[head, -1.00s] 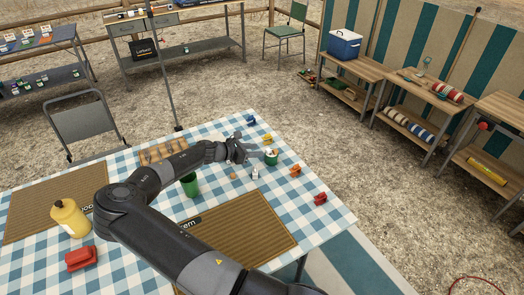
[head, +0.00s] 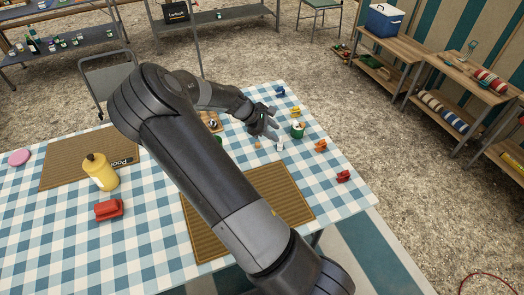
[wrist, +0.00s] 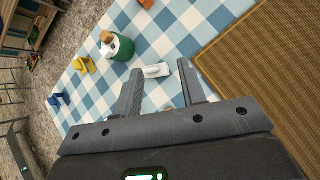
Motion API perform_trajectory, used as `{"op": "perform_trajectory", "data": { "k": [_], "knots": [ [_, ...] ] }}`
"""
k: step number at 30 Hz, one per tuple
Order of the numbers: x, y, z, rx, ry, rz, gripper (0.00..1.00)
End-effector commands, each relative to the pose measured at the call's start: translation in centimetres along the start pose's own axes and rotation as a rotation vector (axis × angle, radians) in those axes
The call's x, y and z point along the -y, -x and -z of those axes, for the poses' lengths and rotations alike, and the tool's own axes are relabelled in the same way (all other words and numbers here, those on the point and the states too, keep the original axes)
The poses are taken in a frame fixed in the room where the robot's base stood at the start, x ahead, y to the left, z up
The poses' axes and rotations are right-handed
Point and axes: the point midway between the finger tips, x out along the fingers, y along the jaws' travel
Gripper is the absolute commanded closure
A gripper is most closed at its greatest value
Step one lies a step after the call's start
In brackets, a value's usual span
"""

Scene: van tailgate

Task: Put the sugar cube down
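My gripper (wrist: 160,85) has its two fingers spread apart with nothing held between them. In the head view my gripper (head: 268,130) is low over the checked cloth, left of a green cup (head: 298,131). In the wrist view the green cup (wrist: 121,50) has a pale top with a small brown cube (wrist: 107,37) at its rim, possibly the sugar cube. A small white object (wrist: 156,71) is on the cloth just beyond the fingertips; it also shows in the head view (head: 280,146). I cannot tell whether it is sugar.
Yellow (head: 295,112), orange (head: 320,145), red (head: 343,176) and blue (head: 279,91) small items lie around the cup. A brown mat (head: 290,190) lies nearer. A yellow bottle (head: 101,172) and a red item (head: 108,210) stand left. Cloth between the small items is clear.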

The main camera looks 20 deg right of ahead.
Motion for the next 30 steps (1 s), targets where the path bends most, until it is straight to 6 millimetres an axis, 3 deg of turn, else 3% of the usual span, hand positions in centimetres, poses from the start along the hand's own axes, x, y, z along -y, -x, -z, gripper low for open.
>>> {"op": "perform_trajectory", "data": {
  "k": [8,17,30],
  "knots": [
    [3.9,4.2,-2.3,-0.242,-0.254,0.141,0.62],
    [7.8,10.5,-5.6,-0.461,-0.486,0.259,0.62],
    [14.8,19.8,-12.4,-0.721,-0.772,0.353,0.62]
  ]
}}
